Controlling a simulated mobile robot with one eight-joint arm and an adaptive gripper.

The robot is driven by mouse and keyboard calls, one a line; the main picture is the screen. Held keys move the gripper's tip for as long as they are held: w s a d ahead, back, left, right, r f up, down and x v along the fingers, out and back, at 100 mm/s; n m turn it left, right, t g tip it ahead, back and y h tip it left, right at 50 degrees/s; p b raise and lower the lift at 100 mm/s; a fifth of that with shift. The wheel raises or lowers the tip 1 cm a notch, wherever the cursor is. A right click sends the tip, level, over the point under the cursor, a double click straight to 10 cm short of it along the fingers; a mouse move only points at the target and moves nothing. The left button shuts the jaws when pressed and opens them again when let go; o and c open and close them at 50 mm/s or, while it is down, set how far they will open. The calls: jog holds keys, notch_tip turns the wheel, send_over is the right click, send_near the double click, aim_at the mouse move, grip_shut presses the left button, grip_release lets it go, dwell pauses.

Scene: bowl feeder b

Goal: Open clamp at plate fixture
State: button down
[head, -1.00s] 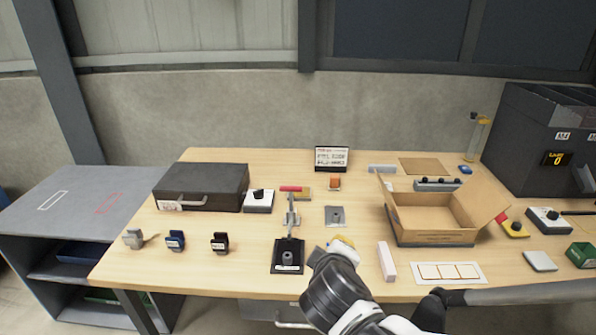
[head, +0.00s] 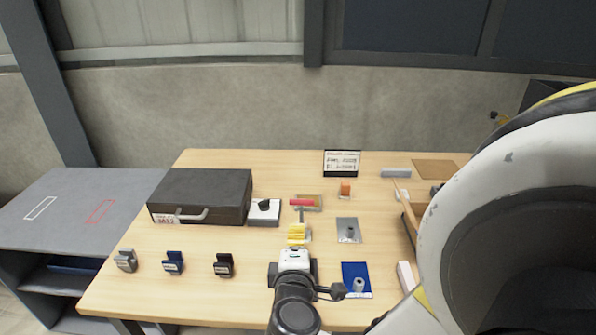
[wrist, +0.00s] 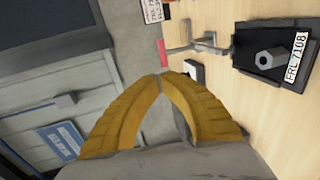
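The plate fixture is a black plate (wrist: 274,52) with a grey nut and a label reading FRL 7108 in the wrist view. A metal toggle clamp (wrist: 195,47) with a red handle (wrist: 161,52) stands at its side. In the head view the red handle (head: 302,202) shows just behind my gripper. I cannot tell the clamp's state.
A blue plate (head: 349,270) with a post and a grey plate (head: 345,222) lie right of the fixture. Several small holders, one black (head: 224,265), stand to the left. A black case (head: 205,190) lies behind them. My arm hides the right side.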

aim_at(299, 202)
jog(key=b+x, duration=0.3)
jog(key=x, duration=1)
jog(key=shift+f, duration=0.1)
jog(key=shift+w, duration=0.35)
jog(key=shift+w, duration=0.1)
jog(key=shift+w+r+g+p, duration=0.1)
jog(key=shift+r+g+p, duration=0.2)
jog(key=shift+p, duration=0.15)
jog(key=shift+f+g, duration=0.1)
jog(key=shift+g, duration=0.2)
